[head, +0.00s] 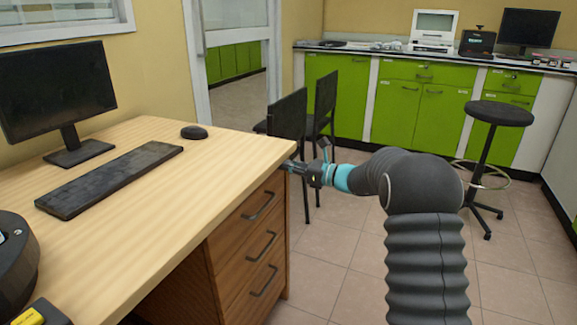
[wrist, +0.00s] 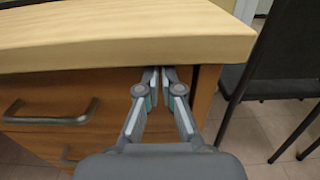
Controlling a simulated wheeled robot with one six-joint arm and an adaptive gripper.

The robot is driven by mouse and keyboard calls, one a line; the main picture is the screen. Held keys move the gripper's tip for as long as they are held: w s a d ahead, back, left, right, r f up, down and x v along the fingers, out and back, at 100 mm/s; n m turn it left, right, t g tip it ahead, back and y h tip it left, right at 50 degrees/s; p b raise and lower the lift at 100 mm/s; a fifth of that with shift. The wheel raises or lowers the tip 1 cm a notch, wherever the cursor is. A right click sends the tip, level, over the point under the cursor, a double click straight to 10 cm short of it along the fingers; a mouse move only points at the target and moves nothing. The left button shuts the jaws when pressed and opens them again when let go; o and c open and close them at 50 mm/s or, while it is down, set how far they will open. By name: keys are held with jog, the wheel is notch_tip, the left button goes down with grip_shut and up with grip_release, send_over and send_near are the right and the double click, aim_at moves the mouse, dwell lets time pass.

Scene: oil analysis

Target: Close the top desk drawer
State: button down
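The wooden desk (head: 150,230) has a stack of three brown drawers under its right end. The top drawer (head: 240,222) has a grey bar handle and looks flush or nearly flush with the drawers below; a small gap cannot be ruled out. In the wrist view, the top drawer front (wrist: 105,88) lies just below the tabletop edge, its handle to the left. My gripper (head: 288,167) is at the desk's right front corner. In the wrist view, my gripper (wrist: 160,75) has its fingertips together, empty, at the drawer front's upper right. Contact cannot be told.
A monitor (head: 60,90), keyboard (head: 112,178) and mouse (head: 194,132) are on the desktop. Dark chairs (head: 290,120) stand just behind my gripper, right of the desk. A black stool (head: 500,113) stands near green cabinets (head: 335,95). The tiled floor before the drawers is clear.

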jog(key=v, duration=1.3)
jog(key=s+f+n+g+h, duration=0.3)
jog(key=s+f+n, duration=0.25)
jog(key=f, duration=0.45)
jog(key=s+d+r+n+g+h, duration=0.1)
jog(key=s+d+n+h, duration=0.4)
jog(key=s, duration=1)
jog(key=s+d+r+n+g+h, duration=0.1)
jog(key=s+r+n+g+h, duration=0.1)
jog(key=s+n+h, duration=0.75)
jog(key=s+r+n+t+y, duration=0.1)
jog(key=s+r+n+t, duration=0.2)
jog(key=s, duration=0.9)
notch_tip(320, 180, up, 3)
jog(key=shift+s+a+f+t, duration=0.15)
jog(key=shift+a+f+t, duration=0.05)
jog(key=shift+a+t, duration=0.25)
